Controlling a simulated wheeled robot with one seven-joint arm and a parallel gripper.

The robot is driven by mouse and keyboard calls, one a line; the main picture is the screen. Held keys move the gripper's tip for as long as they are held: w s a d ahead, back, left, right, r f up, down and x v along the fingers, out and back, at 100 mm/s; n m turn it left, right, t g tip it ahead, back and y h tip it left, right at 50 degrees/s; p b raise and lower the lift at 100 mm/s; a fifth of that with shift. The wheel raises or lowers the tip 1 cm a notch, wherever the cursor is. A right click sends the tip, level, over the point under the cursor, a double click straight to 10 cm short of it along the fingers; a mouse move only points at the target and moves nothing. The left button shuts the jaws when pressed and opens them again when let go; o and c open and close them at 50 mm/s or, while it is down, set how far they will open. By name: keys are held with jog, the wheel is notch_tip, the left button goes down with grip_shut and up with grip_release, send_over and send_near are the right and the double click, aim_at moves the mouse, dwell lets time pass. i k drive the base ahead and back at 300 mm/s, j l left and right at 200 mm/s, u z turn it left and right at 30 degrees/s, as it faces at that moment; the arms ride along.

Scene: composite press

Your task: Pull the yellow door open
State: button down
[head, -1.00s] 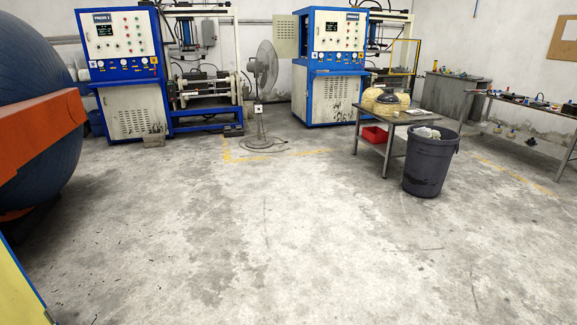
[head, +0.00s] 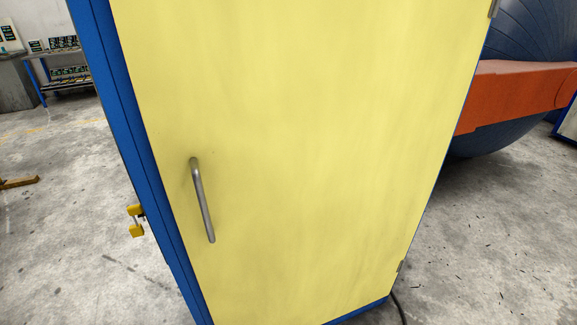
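The yellow door (head: 310,130) fills the middle of the head view, close in front of me. It sits shut in a blue cabinet frame (head: 135,160). A grey metal bar handle (head: 203,200) stands near the door's left edge, slightly tilted in the picture. My gripper is not in view, and nothing touches the handle.
A yellow part (head: 136,221) sticks out left of the cabinet. A large dark blue round vessel (head: 530,40) with an orange band (head: 515,95) stands behind at right. A black cable (head: 399,308) lies by the cabinet's lower right. Concrete floor (head: 60,250) is mostly clear at left.

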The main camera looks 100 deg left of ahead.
aim_at(299, 148)
jog(key=u, duration=2.05)
